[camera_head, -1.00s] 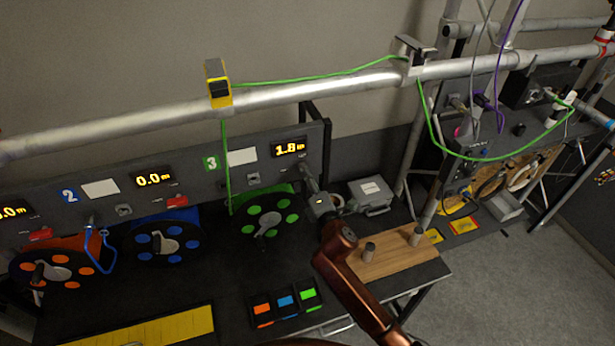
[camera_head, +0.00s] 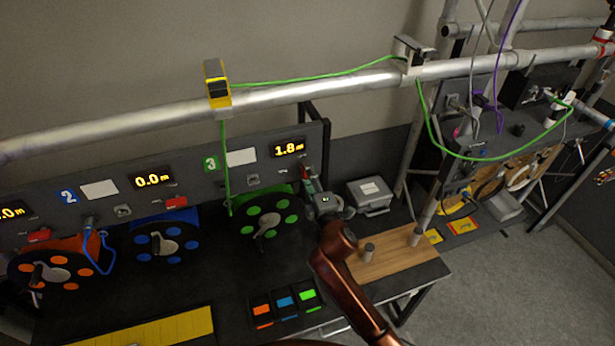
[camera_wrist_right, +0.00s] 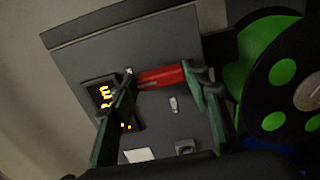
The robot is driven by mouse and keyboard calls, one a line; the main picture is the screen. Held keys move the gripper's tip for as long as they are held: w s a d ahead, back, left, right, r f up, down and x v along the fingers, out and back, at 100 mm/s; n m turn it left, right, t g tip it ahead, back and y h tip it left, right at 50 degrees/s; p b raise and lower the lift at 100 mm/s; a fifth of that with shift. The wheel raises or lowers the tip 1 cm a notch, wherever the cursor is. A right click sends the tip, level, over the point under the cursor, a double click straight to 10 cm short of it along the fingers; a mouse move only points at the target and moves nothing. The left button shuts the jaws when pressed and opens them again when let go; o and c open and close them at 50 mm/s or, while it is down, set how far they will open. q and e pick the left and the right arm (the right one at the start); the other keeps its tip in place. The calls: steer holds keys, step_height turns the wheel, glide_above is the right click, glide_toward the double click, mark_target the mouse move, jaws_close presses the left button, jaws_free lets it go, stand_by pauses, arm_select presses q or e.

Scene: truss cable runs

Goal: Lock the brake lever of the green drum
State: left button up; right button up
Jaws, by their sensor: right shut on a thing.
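The green drum (camera_head: 265,222), a black reel with green discs, sits under panel number 3. It also shows at the right of the right wrist view (camera_wrist_right: 285,80). The red brake lever (camera_wrist_right: 160,77) stands out from the grey panel and spans between the fingertips in the right wrist view. My right gripper (camera_wrist_right: 166,84) is shut on this lever, with one finger at each end of it. In the head view my right gripper (camera_head: 308,182) is at the panel, right of the green drum, and hides most of the lever. My left gripper is not in view.
A display (camera_head: 289,149) above the green drum reads 1.8 m. A blue drum (camera_head: 165,242) and an orange drum (camera_head: 55,268) stand to the left. A green cable (camera_head: 225,165) rises to the truss pipe. A grey box (camera_head: 370,194) and wooden board (camera_head: 395,260) lie to the right.

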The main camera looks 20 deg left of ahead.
steer(key=o, duration=1.2)
steer(key=shift+c, duration=0.2)
steer(key=shift+s+d, duration=0.1)
steer(key=v, duration=1.1)
steer(key=shift+s+d, duration=0.2)
steer(key=shift+s, duration=0.1)
